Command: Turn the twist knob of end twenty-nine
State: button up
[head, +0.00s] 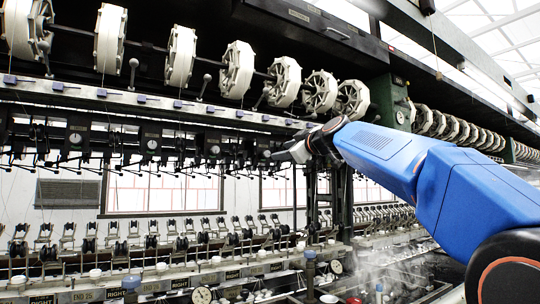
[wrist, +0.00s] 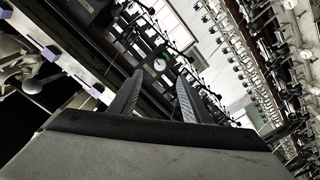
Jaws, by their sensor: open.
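My gripper (head: 284,154) is at the end of my blue arm, in front of the row of dark boxes under the rail. In the wrist view its two fingers (wrist: 160,84) stand apart with nothing between them. A dark box with a round pale face (wrist: 160,64) shows beyond the gap, apart from the fingers. Similar round faces on dark boxes (head: 75,138) line the machine in the head view. I cannot tell which part is the twist knob of end twenty-nine; no label with that number is readable.
Large white reels (head: 180,56) hang above. A pale rail with purple blocks (head: 102,93) runs close behind my gripper. Below are a plate reading END 25 (head: 84,295), a round gauge (head: 202,296) and steaming basins (head: 385,281). A dark green post (head: 391,100) stands behind my arm.

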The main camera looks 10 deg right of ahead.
aim_at(268, 154)
jog(key=x, duration=0.9)
jog(key=shift+w, duration=0.15)
jog(key=c, duration=1.1)
